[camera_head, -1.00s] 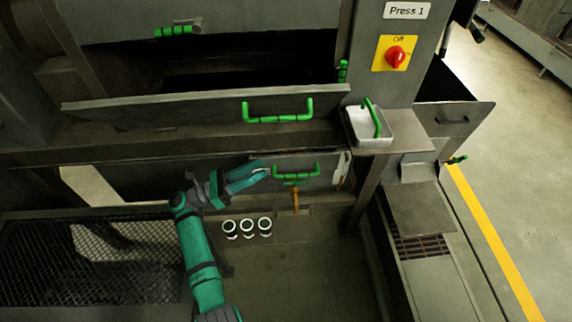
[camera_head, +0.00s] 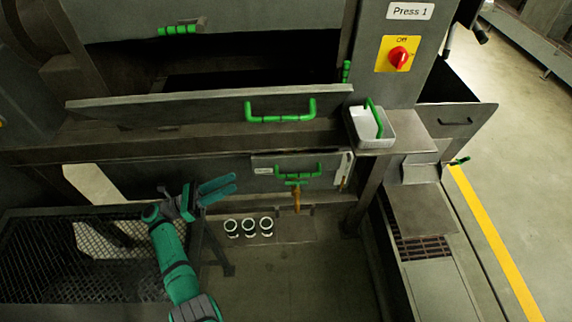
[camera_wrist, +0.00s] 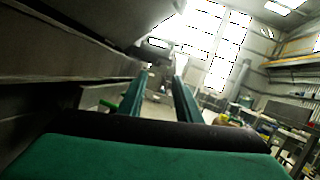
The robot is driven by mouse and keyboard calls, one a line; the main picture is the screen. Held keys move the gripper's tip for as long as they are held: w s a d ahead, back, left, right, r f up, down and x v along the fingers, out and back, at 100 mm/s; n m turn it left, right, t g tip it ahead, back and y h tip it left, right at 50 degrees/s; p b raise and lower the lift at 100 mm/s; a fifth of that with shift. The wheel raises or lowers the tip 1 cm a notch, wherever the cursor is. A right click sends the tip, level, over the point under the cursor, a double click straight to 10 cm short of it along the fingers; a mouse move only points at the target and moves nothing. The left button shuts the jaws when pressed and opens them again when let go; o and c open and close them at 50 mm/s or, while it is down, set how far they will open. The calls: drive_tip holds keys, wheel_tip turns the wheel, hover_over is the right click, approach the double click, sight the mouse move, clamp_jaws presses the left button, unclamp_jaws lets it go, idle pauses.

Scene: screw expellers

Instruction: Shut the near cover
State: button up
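A long grey cover (camera_head: 200,106) with a green bar handle (camera_head: 280,117) slants outward at the front of the press, below a dark opening. A smaller grey panel (camera_head: 262,163) with its own green handle (camera_head: 298,173) sits lower down. I cannot tell for sure which of them is the near cover. My gripper (camera_head: 228,187) is below the long cover and left of the lower panel, apart from both. Its two fingers are parted with nothing between them. The wrist view also shows the parted fingers of my gripper (camera_wrist: 161,92), with a grey machine edge to their left.
A mesh-topped bin (camera_head: 90,255) stands at the lower left. Several white-rimmed cups (camera_head: 249,228) sit below the lower panel. A metal tray (camera_head: 375,128) with a green handle is at the right, under a red switch (camera_head: 398,57).

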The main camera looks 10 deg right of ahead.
clamp_jaws()
drive_tip(key=shift+t, duration=1.1)
drive_tip(key=n+t+y, duration=1.3)
drive_tip(key=t+y, duration=0.7)
approach(150, 102)
drive_tip(key=x, duration=0.6)
drive_tip(key=shift+w, duration=0.2)
